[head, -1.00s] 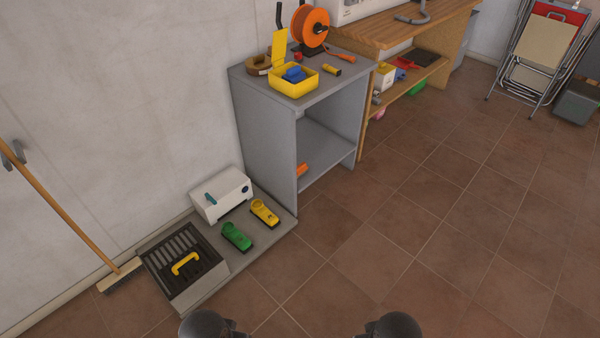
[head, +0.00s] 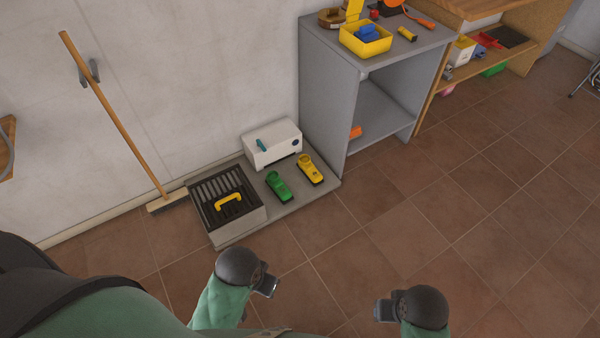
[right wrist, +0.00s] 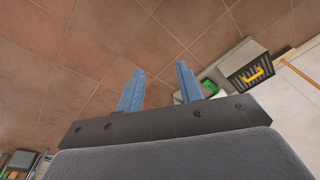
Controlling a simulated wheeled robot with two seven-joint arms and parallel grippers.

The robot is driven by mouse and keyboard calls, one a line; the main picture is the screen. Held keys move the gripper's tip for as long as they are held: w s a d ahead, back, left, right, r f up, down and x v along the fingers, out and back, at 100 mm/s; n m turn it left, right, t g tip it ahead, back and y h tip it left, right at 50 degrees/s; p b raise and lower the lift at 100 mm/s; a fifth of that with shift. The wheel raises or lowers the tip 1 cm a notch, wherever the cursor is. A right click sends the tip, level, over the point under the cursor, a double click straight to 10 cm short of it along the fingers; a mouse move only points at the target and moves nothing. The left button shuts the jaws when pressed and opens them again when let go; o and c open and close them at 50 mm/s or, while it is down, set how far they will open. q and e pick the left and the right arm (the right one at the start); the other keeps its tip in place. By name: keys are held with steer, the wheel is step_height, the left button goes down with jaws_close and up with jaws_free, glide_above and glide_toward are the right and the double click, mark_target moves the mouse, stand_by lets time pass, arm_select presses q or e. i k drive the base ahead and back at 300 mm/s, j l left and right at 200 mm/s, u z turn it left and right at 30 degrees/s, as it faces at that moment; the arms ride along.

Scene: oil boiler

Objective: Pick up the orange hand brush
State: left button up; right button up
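A small orange object (head: 356,132) shows at the bottom of the open grey cabinet, partly hidden by its left side panel; I cannot tell if it is the hand brush. Another orange piece (head: 420,20) lies on the cabinet top beside an orange reel cut off by the picture edge. My left gripper (head: 268,286) is low in the head view, above the floor and well apart from both; its fingers are too small to judge. My right gripper (head: 382,310) is also low, over bare floor. In the right wrist view its two blue fingers (right wrist: 158,88) are apart with nothing between them.
The grey cabinet (head: 320,85) stands against the wall, with a yellow box (head: 366,48) on top. A low platform (head: 300,207) holds a white device (head: 272,143) and green and yellow tools. A broom (head: 112,110) leans left. Open tiled floor lies to the right.

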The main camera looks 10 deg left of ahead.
mark_target(355, 131)
steer(key=i+l, duration=0.9)
